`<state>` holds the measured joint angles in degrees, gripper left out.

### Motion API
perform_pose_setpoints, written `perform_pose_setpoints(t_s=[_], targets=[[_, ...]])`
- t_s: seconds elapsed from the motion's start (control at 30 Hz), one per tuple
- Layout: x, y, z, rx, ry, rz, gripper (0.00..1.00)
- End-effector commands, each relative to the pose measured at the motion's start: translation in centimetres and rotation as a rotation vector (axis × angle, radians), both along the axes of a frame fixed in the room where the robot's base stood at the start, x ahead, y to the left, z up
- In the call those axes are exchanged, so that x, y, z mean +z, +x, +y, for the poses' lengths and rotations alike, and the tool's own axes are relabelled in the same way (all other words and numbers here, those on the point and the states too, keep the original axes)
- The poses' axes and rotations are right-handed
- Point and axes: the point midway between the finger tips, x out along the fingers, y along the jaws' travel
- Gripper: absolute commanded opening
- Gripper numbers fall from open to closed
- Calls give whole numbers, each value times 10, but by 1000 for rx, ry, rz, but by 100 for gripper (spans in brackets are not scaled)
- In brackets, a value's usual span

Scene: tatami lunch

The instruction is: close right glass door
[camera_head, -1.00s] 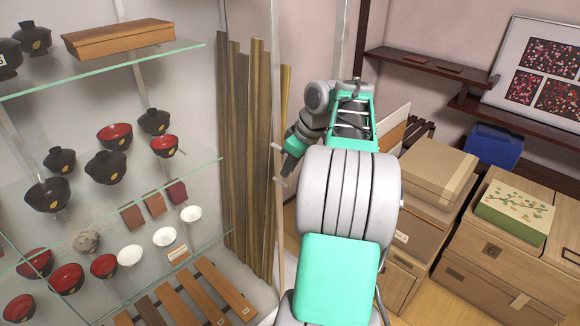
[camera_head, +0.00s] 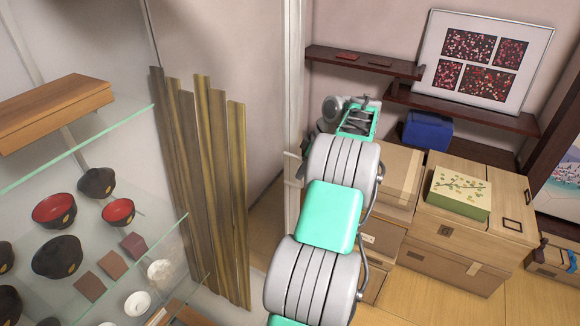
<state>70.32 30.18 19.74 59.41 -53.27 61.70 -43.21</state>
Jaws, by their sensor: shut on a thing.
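The right glass door stands as a clear pane with a pale upright edge (camera_head: 293,90), right of the leaning wooden planks. A small pale handle (camera_head: 291,168) shows on that edge, close beside my arm. My arm reaches forward just right of the door edge. My gripper's fingers are hidden behind my arm's links, so their contact with the handle cannot be seen. The glass display cabinet with its shelves (camera_head: 110,152) is at the left; I cannot tell how wide the door stands open.
Bowls (camera_head: 58,257) and a wooden box (camera_head: 55,110) are on the cabinet's shelves. Tall planks (camera_head: 205,190) lean behind the glass. Cardboard boxes (camera_head: 470,240) and a blue box (camera_head: 428,130) stand right of my arm.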

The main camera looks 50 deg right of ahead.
Motion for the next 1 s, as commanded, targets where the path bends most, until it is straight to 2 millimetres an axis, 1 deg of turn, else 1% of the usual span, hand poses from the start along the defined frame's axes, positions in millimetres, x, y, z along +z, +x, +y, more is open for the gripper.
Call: perform_pose_setpoints(t_s=[0.03,0.33,0.37,0.6,0.87,0.97,1.0], targets=[[2,0,-3,-5,-4,-5,0],[2,0,-5,-10,-8,-8,0],[2,0,-5,-10,-8,-9,13],[2,-1,-5,-9,-7,-6,33],[3,-2,-4,-7,-4,-5,33],[15,-5,-7,-7,-7,-6,33],[22,-8,-8,-7,-8,-7,33]])
